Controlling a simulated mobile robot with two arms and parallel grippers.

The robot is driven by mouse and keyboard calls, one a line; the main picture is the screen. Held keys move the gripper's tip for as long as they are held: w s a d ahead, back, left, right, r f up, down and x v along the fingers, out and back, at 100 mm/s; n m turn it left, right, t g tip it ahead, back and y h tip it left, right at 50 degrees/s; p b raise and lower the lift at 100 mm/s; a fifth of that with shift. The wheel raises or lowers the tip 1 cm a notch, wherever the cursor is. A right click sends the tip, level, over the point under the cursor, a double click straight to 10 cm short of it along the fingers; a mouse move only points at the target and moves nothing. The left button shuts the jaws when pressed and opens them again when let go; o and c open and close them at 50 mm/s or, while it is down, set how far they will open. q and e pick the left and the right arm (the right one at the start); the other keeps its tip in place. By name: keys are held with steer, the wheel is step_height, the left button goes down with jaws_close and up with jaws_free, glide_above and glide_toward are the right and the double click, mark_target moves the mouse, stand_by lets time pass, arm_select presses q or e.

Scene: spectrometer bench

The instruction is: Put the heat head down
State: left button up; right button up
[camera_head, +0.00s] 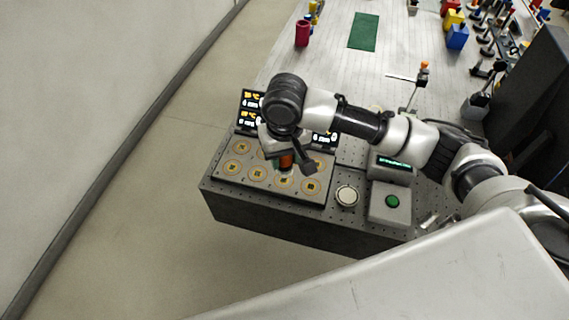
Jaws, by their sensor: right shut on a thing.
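My right gripper (287,157) is over the metal panel with ringed round spots (239,169) at the near left end of the bench. It is shut on an orange-red and dark piece, the heat head (286,161), which is mostly hidden by the gripper and wrist. The heat head's lower end is close to the panel; I cannot tell whether it touches. Several yellow-ringed spots show around it, and the arm covers part of the back row. My left gripper is not in view.
Dark displays (250,108) stand behind the panel. To the right are a round white disc (347,196) and a grey box with a green button (391,201). A red cup (302,33), green mat (364,32) and blue block (457,37) stand farther back. The bench middle is largely clear.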

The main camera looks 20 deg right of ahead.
mark_target(284, 165)
steer(key=shift+w+f, duration=0.15)
steer(key=shift+w, duration=0.1)
step_height(284, 165, down, 4)
steer(key=shift+r+p, duration=0.1)
steer(key=shift+p, duration=0.3)
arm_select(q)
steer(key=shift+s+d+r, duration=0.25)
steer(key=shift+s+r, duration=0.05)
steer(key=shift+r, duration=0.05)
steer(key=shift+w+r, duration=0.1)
arm_select(e)
steer(key=shift+a+f, duration=0.1)
steer(key=shift+f, duration=0.1)
steer(key=o, duration=1.2)
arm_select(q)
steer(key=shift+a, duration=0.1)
arm_select(e)
steer(key=shift+r, duration=0.45)
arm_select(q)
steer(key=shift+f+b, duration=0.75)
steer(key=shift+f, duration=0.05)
arm_select(e)
step_height(284, 165, up, 11)
steer(key=shift+r, duration=0.2)
